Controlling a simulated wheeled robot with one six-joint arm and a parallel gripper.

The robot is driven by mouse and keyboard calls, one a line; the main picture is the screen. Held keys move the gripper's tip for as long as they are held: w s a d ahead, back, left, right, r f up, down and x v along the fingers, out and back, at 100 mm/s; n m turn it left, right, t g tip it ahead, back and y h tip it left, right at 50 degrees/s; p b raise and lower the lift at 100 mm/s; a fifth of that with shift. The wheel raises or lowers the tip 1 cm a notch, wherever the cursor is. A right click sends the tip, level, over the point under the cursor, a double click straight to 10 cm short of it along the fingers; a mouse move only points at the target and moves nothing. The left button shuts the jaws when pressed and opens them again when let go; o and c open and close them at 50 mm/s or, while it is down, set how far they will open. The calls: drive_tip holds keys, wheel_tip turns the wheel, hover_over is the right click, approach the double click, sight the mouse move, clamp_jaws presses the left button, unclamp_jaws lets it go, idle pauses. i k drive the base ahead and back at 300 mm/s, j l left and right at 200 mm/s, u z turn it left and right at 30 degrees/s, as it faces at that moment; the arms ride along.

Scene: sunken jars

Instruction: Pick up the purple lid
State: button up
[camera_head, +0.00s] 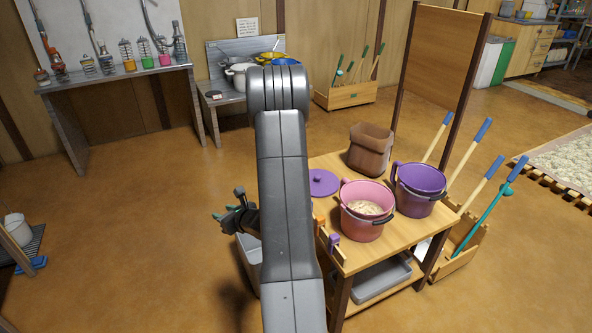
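The purple lid (322,183) is a round disc with a small knob on top. It lies flat, knob up, on the left part of the wooden table (402,233), and its left edge is close to my arm in the picture. My gripper (223,211) is left of the table, apart from the lid, pointing left. Its two teal fingertips look spread apart with nothing between them. Part of the gripper is hidden behind my arm.
A pink bucket (352,228) with pale contents, a purple bucket (415,207) and a brown container (370,150) stand on the table near the lid. A small rack (338,257) is at the front edge. A tall wooden panel (440,62) rises behind.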

sight(324, 183)
drive_tip(key=i+j, duration=0.3)
drive_tip(key=j, duration=0.15)
drive_tip(key=i+j, duration=0.3)
drive_tip(key=i+j+z, duration=0.1)
drive_tip(key=i+j, duration=0.15)
drive_tip(key=j, duration=0.3)
drive_tip(key=i+j, duration=0.3)
drive_tip(key=j, duration=0.15)
drive_tip(key=i+j+z, duration=0.1)
drive_tip(key=z, duration=2)
